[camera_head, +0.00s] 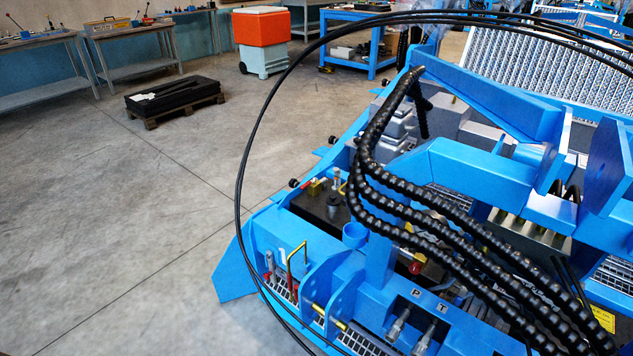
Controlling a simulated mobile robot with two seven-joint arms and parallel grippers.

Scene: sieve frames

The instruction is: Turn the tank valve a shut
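The head view shows a large blue machine frame (455,165) on the right. At its near left corner stand small fittings with red parts (270,268) and a yellow bent handle (297,258), above a metal grating. Farther back, a brass fitting with a red part (316,187) sits by a black surface, with a small silver fitting (336,177) beside it. I cannot tell which of these is tank valve a, or how its handle is turned. Neither of my grippers is in view.
Black ribbed hoses (400,190) and a thin black cable loop (240,180) cross the machine's front. Bare concrete floor (110,230) is clear on the left. A pallet with black slabs (175,95), an orange-topped bin (262,40) and workbenches (135,35) stand behind.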

